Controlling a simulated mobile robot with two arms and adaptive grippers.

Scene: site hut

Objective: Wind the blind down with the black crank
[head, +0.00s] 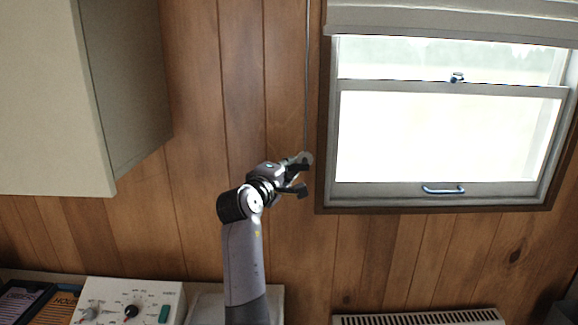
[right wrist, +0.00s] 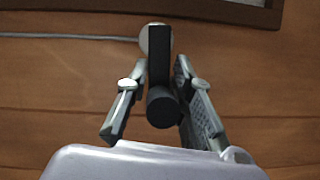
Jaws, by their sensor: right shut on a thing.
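The blind (head: 450,18) is a pale roll across the top of the window, its lower edge just above the glass. A thin grey rod (head: 307,80) hangs down the wall left of the window. It also shows in the right wrist view (right wrist: 75,37), ending at a pale round hub (right wrist: 149,38). The black crank (right wrist: 160,75) extends from that hub, with a round black knob at its near end. My right gripper (head: 302,178) is at the rod's lower end. In the right wrist view its fingers (right wrist: 157,95) stand on both sides of the crank, shut on it. My left gripper is not in view.
The window frame (head: 326,150) is close to the right of my gripper. A beige cabinet (head: 85,100) hangs at upper left. A control box with dials (head: 125,300) stands at lower left, and a vented heater (head: 420,318) is below the window. The wooden wall around the rod is clear.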

